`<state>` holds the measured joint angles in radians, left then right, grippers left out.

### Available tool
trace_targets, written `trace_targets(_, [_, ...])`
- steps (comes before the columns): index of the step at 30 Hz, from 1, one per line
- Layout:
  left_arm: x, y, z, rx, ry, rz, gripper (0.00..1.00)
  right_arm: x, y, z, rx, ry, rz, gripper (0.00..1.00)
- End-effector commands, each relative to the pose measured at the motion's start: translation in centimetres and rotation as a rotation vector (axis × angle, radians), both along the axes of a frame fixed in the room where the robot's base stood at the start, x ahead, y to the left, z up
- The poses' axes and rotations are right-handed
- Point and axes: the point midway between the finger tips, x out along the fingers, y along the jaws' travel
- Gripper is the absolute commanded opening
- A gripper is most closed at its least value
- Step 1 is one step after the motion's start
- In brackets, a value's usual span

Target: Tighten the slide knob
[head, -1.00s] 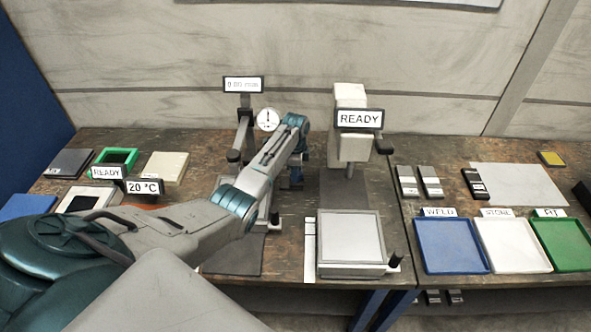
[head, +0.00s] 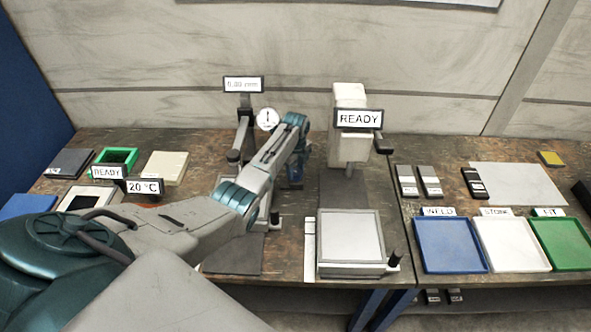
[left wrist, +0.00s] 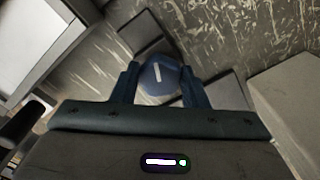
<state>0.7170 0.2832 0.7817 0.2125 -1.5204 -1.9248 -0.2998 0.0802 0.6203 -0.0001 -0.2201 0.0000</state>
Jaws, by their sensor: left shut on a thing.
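The slide knob (left wrist: 159,75) is a dark blue round knob with a white line across its face, in the middle of the left wrist view. The line stands slightly tilted from upright. The two fingers of my left gripper (left wrist: 158,85) are on either side of the knob, shut on it. In the head view my left arm reaches across the bench to the stand with the round dial gauge (head: 267,119). The gripper there is mostly hidden behind my wrist, with a bit of blue (head: 295,173) showing beside it. My right gripper is not in view.
The READY microscope (head: 350,130) stands close to the right of my wrist, with a pale square plate (head: 350,238) in front. A small display (head: 243,84) rises behind the gauge. Blue (head: 450,246), white (head: 513,245) and green (head: 567,244) trays lie at the right.

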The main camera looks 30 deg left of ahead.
Motion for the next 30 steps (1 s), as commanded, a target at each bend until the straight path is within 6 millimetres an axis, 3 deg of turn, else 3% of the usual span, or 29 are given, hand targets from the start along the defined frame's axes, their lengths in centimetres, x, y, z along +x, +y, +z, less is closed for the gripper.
trace_targets(14, [0.17, 0.00, 0.23, 0.000, -0.005, -0.014, 0.17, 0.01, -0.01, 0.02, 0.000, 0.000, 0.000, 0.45])
trace_targets(15, [0.17, 0.00, 0.23, 0.000, -0.004, -0.014, 0.44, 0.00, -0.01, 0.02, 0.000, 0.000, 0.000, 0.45])
trace_targets(18, [0.14, 0.01, 0.20, 0.000, -0.004, -0.014, 0.62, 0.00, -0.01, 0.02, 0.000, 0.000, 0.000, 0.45])
trace_targets(30, [0.10, 0.05, 0.77, 0.001, -0.002, -0.013, 0.62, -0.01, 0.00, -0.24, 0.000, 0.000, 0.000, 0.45])
